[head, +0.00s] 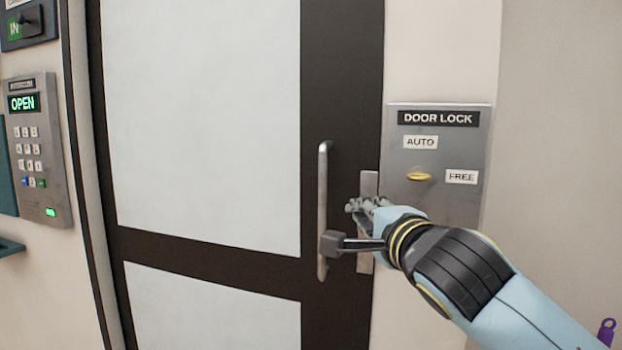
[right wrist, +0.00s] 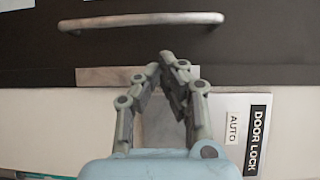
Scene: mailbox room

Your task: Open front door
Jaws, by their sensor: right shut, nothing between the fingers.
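The front door (head: 200,120) has a dark frame and white panels and looks closed. Its vertical metal handle (head: 323,170) is right of the panels; it also shows across the top of the right wrist view (right wrist: 140,20). A narrow metal plate (head: 368,183) sits at the door's right edge. My right gripper (head: 352,206) is in front of this plate, between the handle and the lock panel. Its fingertips (right wrist: 164,60) are together and empty, apart from the handle in the right wrist view. My left gripper is out of view.
The DOOR LOCK panel (head: 440,150) with AUTO and FREE labels and a yellow knob (head: 419,176) is right of the door; the knob lies about horizontal. A keypad (head: 35,150) reading OPEN is on the left wall. A purple object (head: 606,332) shows at bottom right.

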